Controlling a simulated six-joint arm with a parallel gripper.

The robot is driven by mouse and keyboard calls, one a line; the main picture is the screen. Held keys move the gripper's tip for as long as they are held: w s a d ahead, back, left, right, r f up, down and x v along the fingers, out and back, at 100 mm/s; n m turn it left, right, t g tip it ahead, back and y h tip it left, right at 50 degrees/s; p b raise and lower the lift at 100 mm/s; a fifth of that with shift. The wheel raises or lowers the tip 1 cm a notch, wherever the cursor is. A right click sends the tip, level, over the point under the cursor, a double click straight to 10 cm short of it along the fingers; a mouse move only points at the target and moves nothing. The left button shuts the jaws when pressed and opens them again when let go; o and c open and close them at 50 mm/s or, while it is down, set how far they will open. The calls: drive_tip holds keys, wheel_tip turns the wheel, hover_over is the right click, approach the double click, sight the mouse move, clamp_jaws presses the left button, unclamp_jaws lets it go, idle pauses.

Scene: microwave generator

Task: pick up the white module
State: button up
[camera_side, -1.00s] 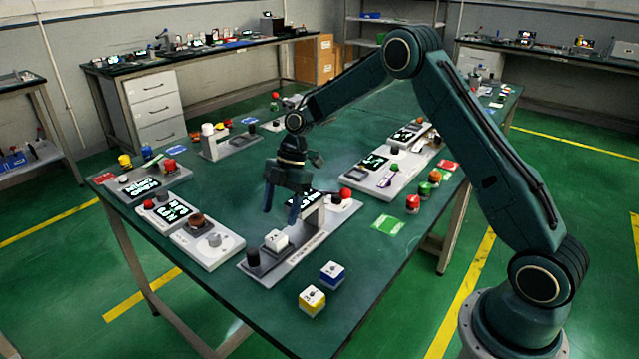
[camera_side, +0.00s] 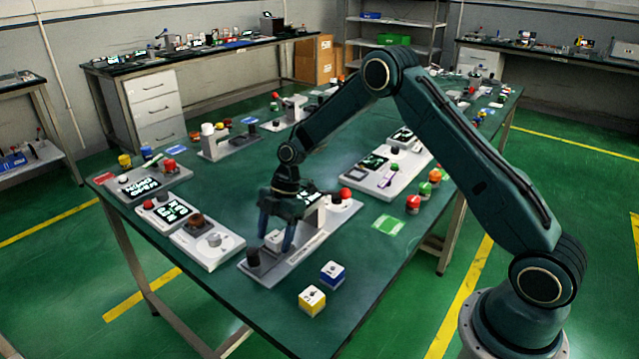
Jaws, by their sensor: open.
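The white module (camera_side: 273,239) is a small white block on the grey plate of the microwave generator (camera_side: 305,244), at the near middle of the table. My gripper (camera_side: 275,242) is open and points down at the module. One finger shows at the module's left and the other at its right. They partly cover it. I cannot tell whether either finger touches it. The module appears to rest on its plate.
A black knob (camera_side: 253,257) stands just left of the module on the same plate. A blue-and-white cube (camera_side: 332,273) and a yellow-and-white cube (camera_side: 312,300) sit to the near right. Panels with buttons lie to the left, including one with a grey knob (camera_side: 214,240).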

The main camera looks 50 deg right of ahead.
sight(274, 238)
drive_tip(key=shift+a+f, duration=0.15)
drive_tip(key=shift+f, duration=0.15)
drive_tip(key=c, duration=1.1)
wheel_tip(274, 238, up, 20)
drive_tip(key=shift+r, duration=0.1)
idle(0.4)
idle(0.4)
